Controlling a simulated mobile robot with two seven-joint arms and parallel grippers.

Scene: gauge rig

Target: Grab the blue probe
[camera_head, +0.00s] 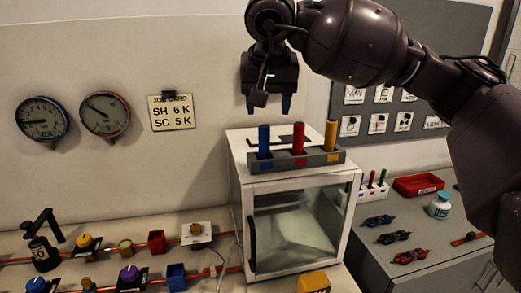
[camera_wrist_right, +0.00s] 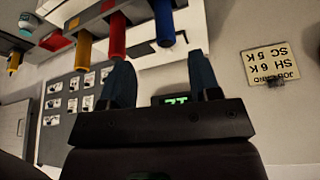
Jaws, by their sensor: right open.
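The blue probe (camera_head: 264,141) stands upright in the left slot of a grey rack (camera_head: 318,163) on top of a white glass-fronted cabinet (camera_head: 240,192). A red probe (camera_head: 298,140) stands in the middle and a yellow probe (camera_head: 331,135) on the right. My right gripper (camera_head: 268,104) is open and empty, pointing down above the blue probe, apart from it. In the right wrist view the blue probe (camera_wrist_right: 163,22) shows beyond the open fingers (camera_wrist_right: 161,72), with the red probe (camera_wrist_right: 117,36) and yellow probe (camera_wrist_right: 84,52) to its left. My left gripper is not in view.
Two gauges (camera_head: 106,115) and a job card (camera_head: 171,111) are on the wall. A bench with copper pipes, valves and knobs (camera_head: 129,276) lies at lower left. At right, a grey cabinet holds a red tray (camera_head: 418,185), a white jar (camera_head: 439,205) and coloured connectors (camera_head: 411,256).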

